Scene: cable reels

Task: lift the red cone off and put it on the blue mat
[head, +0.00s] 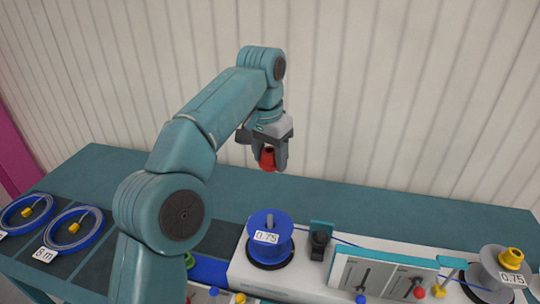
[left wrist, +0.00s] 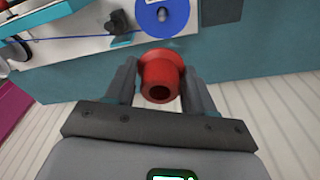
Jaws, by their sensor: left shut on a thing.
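The red cone (head: 268,159) is between the fingers of my left gripper (head: 266,152), which is shut on it. It is held in the air above the rear of the teal table, behind the blue reel (head: 268,240). In the left wrist view the cone (left wrist: 161,76) sits between both fingers, with a dark hole in its near end. A blue flat patch, seemingly the blue mat (head: 210,271), lies left of the white machine, partly hidden by my left arm. My right gripper is not in view.
The white machine (head: 330,268) carries the blue reel, a dark guide (head: 319,240), a panel with levers and a grey reel with a yellow cone (head: 511,258). Coiled blue cables (head: 73,230) lie at left. The table's rear strip (head: 400,205) is clear.

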